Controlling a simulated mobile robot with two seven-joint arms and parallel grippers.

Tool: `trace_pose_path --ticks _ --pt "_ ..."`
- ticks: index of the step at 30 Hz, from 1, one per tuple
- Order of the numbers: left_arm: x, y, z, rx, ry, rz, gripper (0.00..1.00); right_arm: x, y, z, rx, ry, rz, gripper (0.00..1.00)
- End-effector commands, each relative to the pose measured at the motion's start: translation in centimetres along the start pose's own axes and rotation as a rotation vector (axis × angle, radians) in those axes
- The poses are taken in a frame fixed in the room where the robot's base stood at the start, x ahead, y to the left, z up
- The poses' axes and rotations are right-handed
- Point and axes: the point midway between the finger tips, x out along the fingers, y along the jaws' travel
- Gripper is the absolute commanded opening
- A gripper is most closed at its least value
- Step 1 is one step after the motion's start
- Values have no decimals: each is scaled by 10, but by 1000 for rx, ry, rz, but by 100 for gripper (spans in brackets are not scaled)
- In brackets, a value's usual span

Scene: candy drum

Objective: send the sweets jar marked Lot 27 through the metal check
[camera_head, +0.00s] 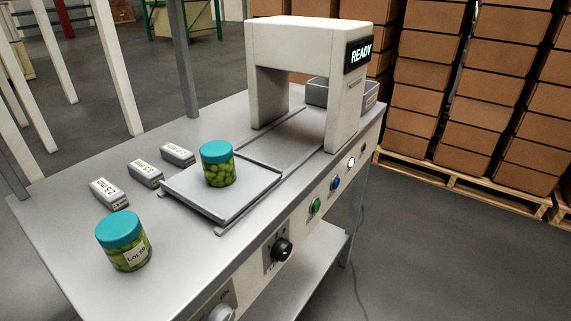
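A sweets jar with a teal lid and green sweets (217,165) stands upright on the flat metal tray (241,206) in front of the detector arch; no label shows on its visible side. A second similar jar (124,241) stands upright on the table at the near left; its label seems to read "Lot 50". The off-white metal-check arch (292,42) spans the rails, and its display (360,54) reads "READY". Neither of my grippers is in view.
Several small grey labelled blocks (145,172) lie left of the tray. A grey bin (318,92) stands behind the arch. The front panel has a green button (315,206), a blue button (335,184), a white button (351,162) and a black knob (281,250). Stacked cartons (425,74) stand at right.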

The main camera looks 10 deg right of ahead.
Motion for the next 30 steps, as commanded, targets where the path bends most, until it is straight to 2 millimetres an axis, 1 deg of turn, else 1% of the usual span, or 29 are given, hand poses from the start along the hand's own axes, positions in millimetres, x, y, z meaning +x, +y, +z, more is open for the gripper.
trace_pose_path --ticks 1,5,6,30 --pt "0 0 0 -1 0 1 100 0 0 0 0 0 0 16" --pt "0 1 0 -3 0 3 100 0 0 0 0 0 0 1" --pt "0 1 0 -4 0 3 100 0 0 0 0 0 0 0" --pt "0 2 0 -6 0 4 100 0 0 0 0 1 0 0"
